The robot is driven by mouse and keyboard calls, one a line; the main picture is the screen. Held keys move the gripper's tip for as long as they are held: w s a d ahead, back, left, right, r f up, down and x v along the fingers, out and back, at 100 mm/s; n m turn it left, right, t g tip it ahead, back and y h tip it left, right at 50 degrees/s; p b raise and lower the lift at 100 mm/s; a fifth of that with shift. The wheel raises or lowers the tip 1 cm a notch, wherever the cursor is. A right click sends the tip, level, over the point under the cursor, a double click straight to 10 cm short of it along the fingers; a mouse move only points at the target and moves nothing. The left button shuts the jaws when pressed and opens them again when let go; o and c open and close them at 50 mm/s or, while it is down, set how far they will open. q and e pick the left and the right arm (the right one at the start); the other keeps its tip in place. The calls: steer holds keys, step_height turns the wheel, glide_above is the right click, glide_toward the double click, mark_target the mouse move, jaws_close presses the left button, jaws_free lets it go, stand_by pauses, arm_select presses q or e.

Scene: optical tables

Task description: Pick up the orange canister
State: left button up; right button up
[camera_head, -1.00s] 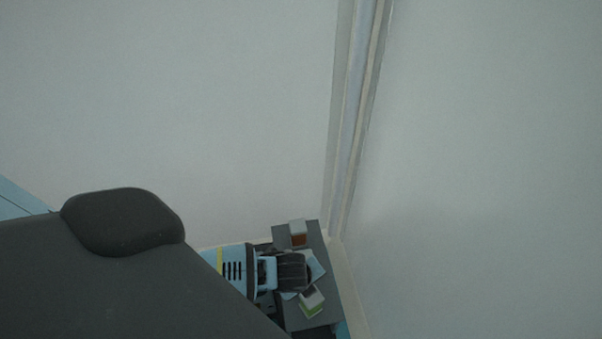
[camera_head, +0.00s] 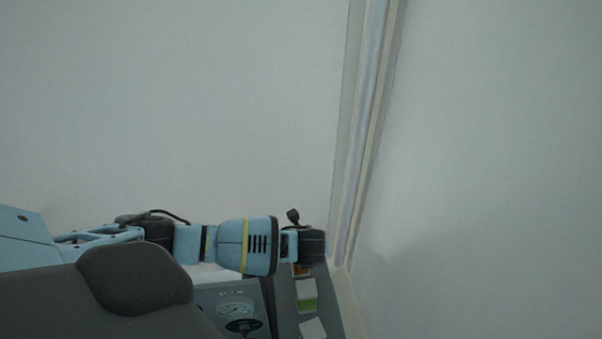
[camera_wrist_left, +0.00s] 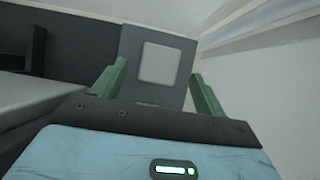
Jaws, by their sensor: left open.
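A small box-like item with an orange-brown side (camera_head: 301,270) sits on the grey shelf in the head view. It looks like the orange canister, and my left arm's wrist partly covers it. My left gripper (camera_wrist_left: 158,68) is open in the left wrist view, with its two green fingers apart and nothing held. A pale square face (camera_wrist_left: 158,63) shows beyond and between the fingers; I cannot tell whether it belongs to the canister. The left fingers are hidden in the head view. My right gripper is not in view.
A white and green box (camera_head: 306,296) and another white-topped box (camera_head: 313,328) sit on the same grey shelf. A round gauge (camera_head: 236,308) is left of them. White walls meet at a pale vertical strip (camera_head: 361,130) close behind the shelf.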

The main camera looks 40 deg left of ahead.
mark_target(297, 273)
arm_select(q)
steer(key=shift+w+a+f, duration=0.15)
steer(key=shift+f, duration=0.4)
steer(key=shift+w+a+f+b, duration=0.1)
steer(key=shift+a+f+b, duration=0.1)
steer(key=shift+b, duration=0.1)
steer(key=b+x, duration=0.2)
steer(key=x, duration=0.2)
steer(key=shift+f+b, duration=0.2)
steer(key=shift+b, duration=0.1)
steer(key=shift+w+a+f, duration=0.1)
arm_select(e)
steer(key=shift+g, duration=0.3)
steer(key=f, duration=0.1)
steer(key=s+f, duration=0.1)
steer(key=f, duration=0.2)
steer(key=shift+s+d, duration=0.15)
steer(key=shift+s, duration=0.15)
arm_select(q)
steer(key=shift+c, duration=0.8)
steer(key=c, duration=1)
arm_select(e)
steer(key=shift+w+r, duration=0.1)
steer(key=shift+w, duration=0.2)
